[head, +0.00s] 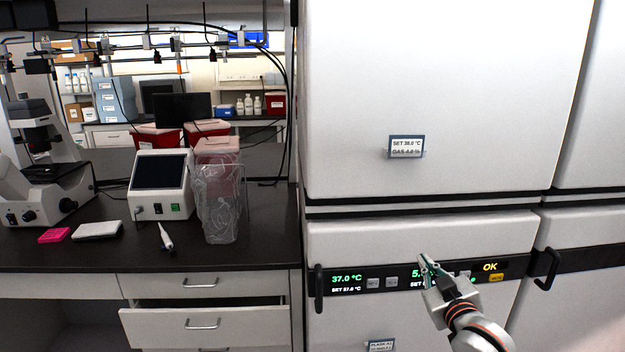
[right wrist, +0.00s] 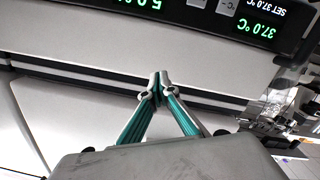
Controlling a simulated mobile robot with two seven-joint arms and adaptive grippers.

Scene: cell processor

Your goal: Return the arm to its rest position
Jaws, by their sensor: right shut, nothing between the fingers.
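My right gripper (head: 426,262) is shut and empty in front of the lower incubator's display panel (head: 375,282), at the lower right of the head view. In the right wrist view its green-lined fingers (right wrist: 160,82) meet at the tips with nothing between them. The panel reads 37.0 °C and shows OK; the gripper covers part of it. The lower incubator door (head: 345,240) looks closed, with a dark handle (head: 319,288) at its left. My left gripper does not show.
A dark bench (head: 60,245) at the left carries a microscope (head: 40,180), a white device with a screen (head: 160,185), a pipette (head: 165,238), a pink rack (head: 54,235) and a clear bag (head: 220,205). A drawer (head: 205,323) below sticks out. Another handle (head: 547,269) protrudes at the right.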

